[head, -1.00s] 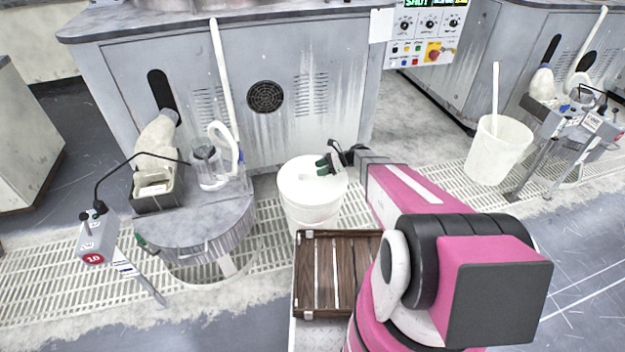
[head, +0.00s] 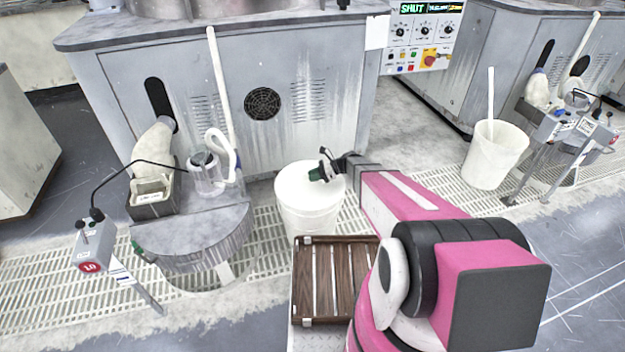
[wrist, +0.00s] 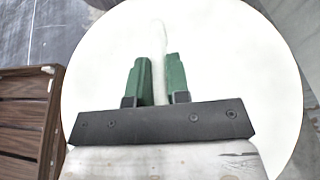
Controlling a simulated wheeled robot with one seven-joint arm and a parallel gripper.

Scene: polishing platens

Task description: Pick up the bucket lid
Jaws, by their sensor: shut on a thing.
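The white round bucket lid (head: 298,183) is on top of the white bucket (head: 308,218), in front of the grey machine. The lid (wrist: 215,60) fills most of the wrist view. My gripper (head: 320,173) is over the right part of the lid. In the wrist view, the green fingers of my gripper (wrist: 160,78) are shut on a narrow white raised handle (wrist: 160,45) of the lid. I cannot tell whether the lid is touching the bucket rim or slightly above it.
A brown slatted wooden crate (head: 335,240) stands just in front of the bucket. Another white bucket (head: 492,158) with a stick stands at the right. The grey machine (head: 240,130) is behind.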

